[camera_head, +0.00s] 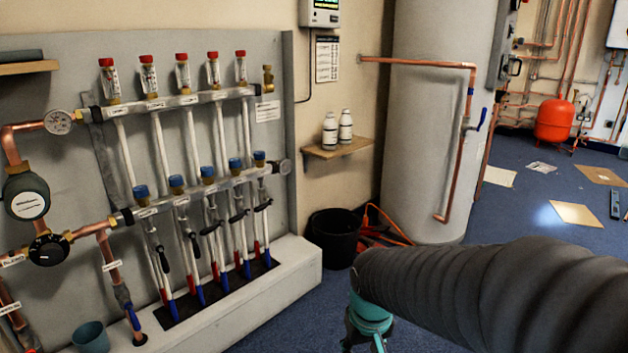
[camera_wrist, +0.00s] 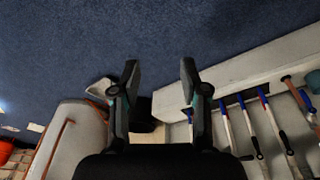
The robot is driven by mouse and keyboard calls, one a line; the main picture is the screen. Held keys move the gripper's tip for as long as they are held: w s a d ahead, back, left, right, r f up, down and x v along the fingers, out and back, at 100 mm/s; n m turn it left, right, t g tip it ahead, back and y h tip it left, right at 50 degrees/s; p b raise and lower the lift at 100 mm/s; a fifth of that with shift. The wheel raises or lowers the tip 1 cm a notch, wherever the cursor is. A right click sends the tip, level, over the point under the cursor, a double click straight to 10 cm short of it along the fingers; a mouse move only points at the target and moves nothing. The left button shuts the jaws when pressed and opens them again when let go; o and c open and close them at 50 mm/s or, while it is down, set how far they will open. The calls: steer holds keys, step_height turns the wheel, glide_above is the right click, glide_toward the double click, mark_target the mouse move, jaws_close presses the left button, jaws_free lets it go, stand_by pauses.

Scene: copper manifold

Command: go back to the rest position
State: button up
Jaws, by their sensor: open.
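My gripper (camera_wrist: 160,85) is open and empty in the wrist view. Its two dark fingers stand apart, with blue carpet and the edge of the white plinth beyond them. In the head view my sleeved arm reaches in from the right, and the teal part near my gripper (camera_head: 368,320) shows at the bottom edge; the fingertips are cut off there. The manifold (camera_head: 200,97) stands on the grey panel to the left, with red-capped gauges on the upper bar and blue caps on the lower bar. My gripper is apart from it.
A white plinth (camera_head: 270,290) runs under the manifold. A black bucket (camera_head: 334,236) stands beside it, near orange cable (camera_head: 385,222). A tall grey cylinder (camera_head: 425,130) stands behind my arm. Two white bottles sit on a small shelf (camera_head: 338,149).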

steer(key=s+d+r+m+t+p, duration=0.1)
steer(key=s+d+r+p, duration=0.1)
steer(key=s+r, duration=0.3)
steer(key=s+d+r+m+t+p, duration=0.1)
steer(key=s+d+r, duration=0.3)
steer(key=r, duration=0.5)
steer(key=shift+s+d+r+t+p, duration=0.2)
steer(key=shift+s+d+t+p, duration=0.35)
steer(key=shift+s, duration=0.7)
